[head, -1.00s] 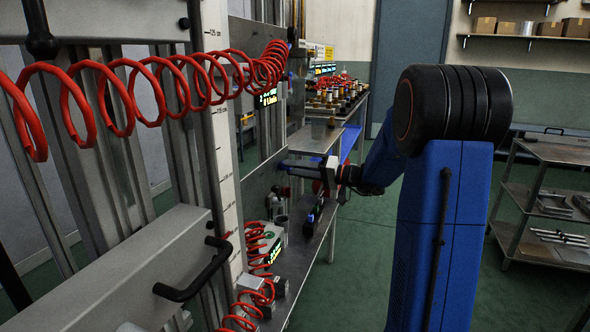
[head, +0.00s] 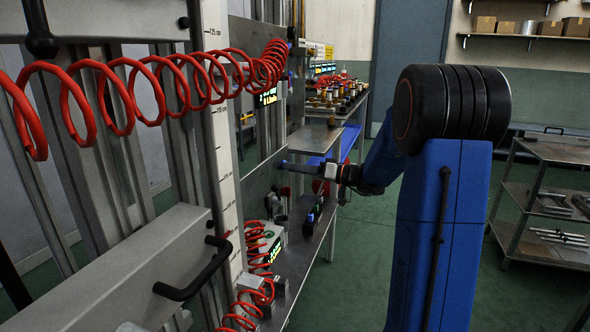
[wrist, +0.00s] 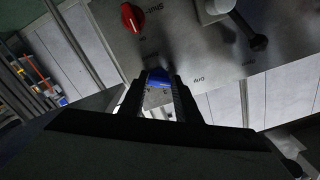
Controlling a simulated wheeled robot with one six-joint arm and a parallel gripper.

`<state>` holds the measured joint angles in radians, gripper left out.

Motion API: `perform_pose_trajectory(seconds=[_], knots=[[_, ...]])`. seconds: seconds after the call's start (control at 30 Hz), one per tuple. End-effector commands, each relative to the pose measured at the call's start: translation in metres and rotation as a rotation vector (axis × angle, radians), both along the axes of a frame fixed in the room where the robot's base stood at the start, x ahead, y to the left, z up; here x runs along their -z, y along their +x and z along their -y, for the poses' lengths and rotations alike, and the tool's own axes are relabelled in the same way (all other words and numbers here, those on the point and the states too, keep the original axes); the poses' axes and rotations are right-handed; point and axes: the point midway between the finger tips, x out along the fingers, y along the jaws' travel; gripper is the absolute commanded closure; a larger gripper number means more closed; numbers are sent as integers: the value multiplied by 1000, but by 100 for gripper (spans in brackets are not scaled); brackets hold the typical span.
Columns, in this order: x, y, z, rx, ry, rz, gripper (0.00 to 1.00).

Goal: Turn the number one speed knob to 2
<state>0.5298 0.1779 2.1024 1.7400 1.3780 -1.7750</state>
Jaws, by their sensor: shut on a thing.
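My gripper (wrist: 160,92) is shut on a blue knob (wrist: 158,76) on a grey panel (wrist: 185,40) in the wrist view. The knob sits between the fingertips, and its pointer and scale cannot be made out. A red knob (wrist: 132,17) is on the same panel, apart from my gripper. The panel lettering appears upside down and no number is readable. In the head view my gripper (head: 292,165) reaches left to the panel (head: 262,182), and the blue knob is barely visible there.
A black-ended lever (wrist: 257,41) projects from the panel near my gripper. In the head view, a red coiled hose (head: 150,90) hangs across the left. A narrow bench (head: 300,235) with small items runs below my gripper. A shelf cart (head: 545,190) stands at right.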

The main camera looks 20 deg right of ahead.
Motion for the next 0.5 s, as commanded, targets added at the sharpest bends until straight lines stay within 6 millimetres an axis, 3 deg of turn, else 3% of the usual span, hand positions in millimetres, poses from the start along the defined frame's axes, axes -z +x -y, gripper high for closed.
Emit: perform_pose_trajectory(seconds=[0.23,0.27,0.33,0.5], knots=[[3,-1,0,-1,0,-6,92],[3,-1,0,-1,0,-6,68],[3,-1,0,-1,0,-6,51],[2,0,0,-1,1,-3,51]])
